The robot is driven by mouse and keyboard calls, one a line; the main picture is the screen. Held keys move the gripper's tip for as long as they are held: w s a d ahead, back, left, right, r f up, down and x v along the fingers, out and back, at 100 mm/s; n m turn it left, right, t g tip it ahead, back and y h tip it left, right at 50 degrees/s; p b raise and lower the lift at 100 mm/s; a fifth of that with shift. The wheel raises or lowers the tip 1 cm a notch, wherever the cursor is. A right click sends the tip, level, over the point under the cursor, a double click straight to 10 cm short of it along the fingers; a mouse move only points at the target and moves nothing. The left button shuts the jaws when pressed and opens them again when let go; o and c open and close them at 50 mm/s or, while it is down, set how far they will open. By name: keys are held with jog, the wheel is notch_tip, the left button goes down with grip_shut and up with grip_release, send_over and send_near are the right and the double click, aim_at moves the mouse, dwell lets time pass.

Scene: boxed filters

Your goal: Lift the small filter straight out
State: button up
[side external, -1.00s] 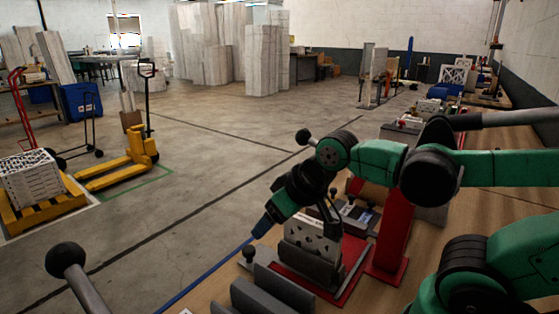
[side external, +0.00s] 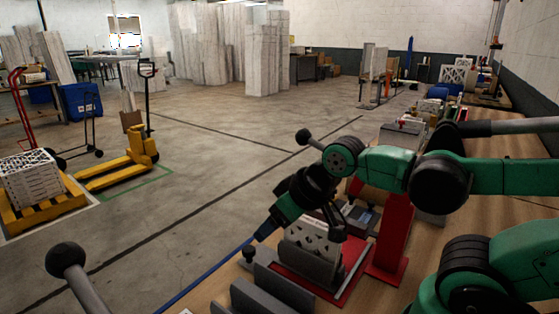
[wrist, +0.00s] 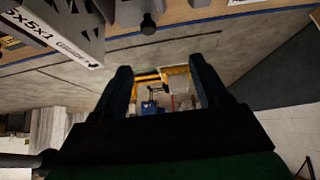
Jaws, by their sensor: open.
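A white filter (side external: 312,238) with dark holes in its face stands in a grey holder (side external: 308,268) on a red mat (side external: 345,282). Its white edge with black print (wrist: 52,40) shows at the upper left of the wrist view, cut off by the frame. My gripper (side external: 267,229) is close to the filter, on its left, and its blue fingers point down and left. In the wrist view my gripper (wrist: 160,65) has its two fingers apart, with only distant floor and yellow equipment between them. The filter is beside the fingers, not between them. My wrist partly covers the filter's top in the side view.
A black knob (side external: 248,252) stands left of the holder, and grey slotted blocks (side external: 270,295) lie in front. A red upright (side external: 390,230) rises at right. The blue bench edge (side external: 205,280) runs along the left, with open floor beyond.

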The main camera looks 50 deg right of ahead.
jog(key=shift+c, duration=0.3)
notch_tip(320, 180, up, 5)
jog(key=g, duration=0.1)
send_over(315, 222)
jog(key=s, duration=0.1)
jog(key=shift+a, duration=0.3)
jog(key=f, duration=0.5)
jog(key=shift+s+d+f, duration=0.2)
jog(key=shift+d+f, duration=0.05)
jog(key=shift+f, duration=0.5)
jog(key=shift+x, duration=2.15)
jog(key=shift+w+f, duration=0.3)
jog(key=shift+f, duration=0.15)
jog(key=shift+f, duration=0.3)
